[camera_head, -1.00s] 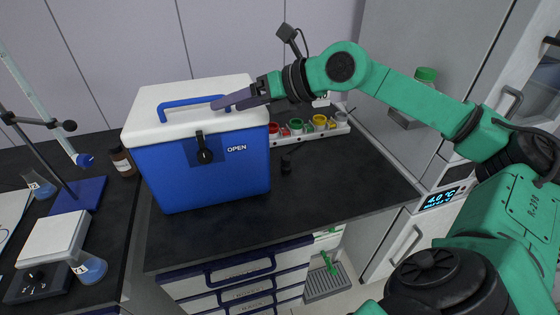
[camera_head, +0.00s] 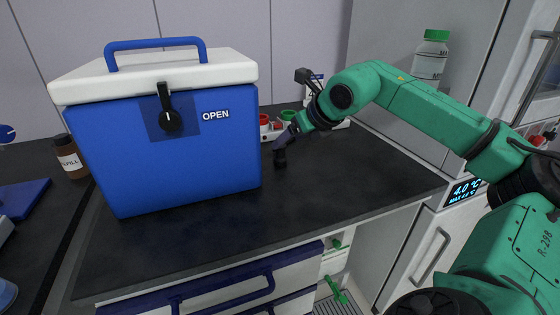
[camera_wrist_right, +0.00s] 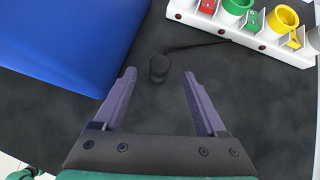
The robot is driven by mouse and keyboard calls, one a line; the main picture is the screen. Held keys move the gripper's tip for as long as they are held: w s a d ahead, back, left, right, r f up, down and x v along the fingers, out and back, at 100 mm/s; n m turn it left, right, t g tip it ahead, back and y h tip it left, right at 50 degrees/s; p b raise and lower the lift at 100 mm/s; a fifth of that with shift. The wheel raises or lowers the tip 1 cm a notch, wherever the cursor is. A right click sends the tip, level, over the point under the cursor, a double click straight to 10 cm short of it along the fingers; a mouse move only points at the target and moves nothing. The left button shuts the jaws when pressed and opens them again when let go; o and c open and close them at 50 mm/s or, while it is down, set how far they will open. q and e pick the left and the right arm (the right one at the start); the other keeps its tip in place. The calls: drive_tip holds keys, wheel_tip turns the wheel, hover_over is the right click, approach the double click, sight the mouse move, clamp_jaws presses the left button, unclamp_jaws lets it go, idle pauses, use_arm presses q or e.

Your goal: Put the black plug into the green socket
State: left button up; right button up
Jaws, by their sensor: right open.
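The black plug (camera_wrist_right: 158,68) stands on the dark bench top with its cable running right toward the socket strip. In the head view the plug (camera_head: 281,160) is just under my right gripper (camera_head: 284,147). In the wrist view my right gripper (camera_wrist_right: 158,82) is open and empty, its purple fingers pointing toward the plug, one to each side in the picture. My left gripper is not in view.
A blue cooler box (camera_head: 185,165) with a white lid stands close left of my right gripper. The white strip (camera_wrist_right: 240,36) also carries red and yellow rings. A fridge (camera_head: 400,130) is at the right. The bench front and right are clear.

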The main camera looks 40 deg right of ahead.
sight(281, 155)
drive_tip(key=p+x, duration=0.1)
drive_tip(key=x, duration=0.8)
drive_tip(key=shift+s+p, duration=0.1)
drive_tip(key=shift+p, duration=0.25)
drive_tip(key=shift+w+d+f, duration=0.1)
drive_tip(key=shift+w+f, duration=0.1)
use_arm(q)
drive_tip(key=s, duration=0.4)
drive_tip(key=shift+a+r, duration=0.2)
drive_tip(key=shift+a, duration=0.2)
use_arm(e)
drive_tip(key=shift+s, duration=0.1)
clamp_jaws()
